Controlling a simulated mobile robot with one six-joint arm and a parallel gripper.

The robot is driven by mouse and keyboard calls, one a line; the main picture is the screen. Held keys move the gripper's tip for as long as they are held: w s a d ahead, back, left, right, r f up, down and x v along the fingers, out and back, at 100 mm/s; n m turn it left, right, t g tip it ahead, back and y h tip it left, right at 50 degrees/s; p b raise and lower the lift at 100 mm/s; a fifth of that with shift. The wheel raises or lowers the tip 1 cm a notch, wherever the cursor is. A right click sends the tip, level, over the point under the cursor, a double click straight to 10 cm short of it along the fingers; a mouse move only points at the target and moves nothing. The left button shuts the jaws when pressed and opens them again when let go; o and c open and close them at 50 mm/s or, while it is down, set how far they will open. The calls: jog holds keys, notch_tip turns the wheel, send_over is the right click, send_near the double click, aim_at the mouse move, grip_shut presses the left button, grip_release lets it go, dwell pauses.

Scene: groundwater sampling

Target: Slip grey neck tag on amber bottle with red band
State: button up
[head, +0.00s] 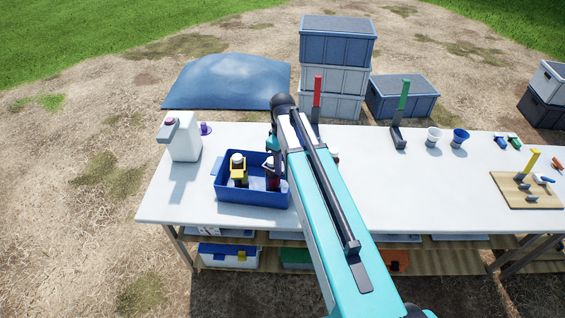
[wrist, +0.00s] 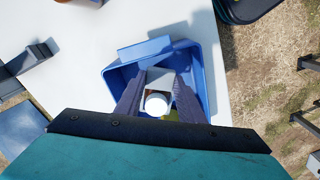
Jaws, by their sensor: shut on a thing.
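My gripper (wrist: 157,92) points down over the blue tray (wrist: 212,60). Its two dark fingers stand on either side of a light grey, squarish piece, the grey neck tag (wrist: 159,77), and are shut on it. A round white bottle cap (wrist: 156,104) shows between the fingers at the tag's lower edge; I cannot tell whether it passes through the tag. In the head view a dark red-brown bottle (head: 272,180) stands in the tray's right part, partly hidden by my arm. An amber bottle with a yellow tag (head: 239,172) and white cap stands left of it.
A white jug (head: 183,138) stands left of the tray (head: 253,195). Red (head: 317,92) and green (head: 404,94) posts stand at the table's back. Two cups (head: 434,137) and a wooden board (head: 520,194) are to the right. The white tabletop (head: 420,190) is clear in the middle.

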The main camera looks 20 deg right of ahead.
jog(key=o, duration=0.9)
jog(key=shift+r, duration=0.1)
notch_tip(320, 180, up, 14)
jog(key=b, duration=0.3)
jog(key=shift+f+b, duration=0.2)
jog(key=shift+b, duration=0.15)
jog(key=shift+s+f, duration=0.1)
dwell(1.4)
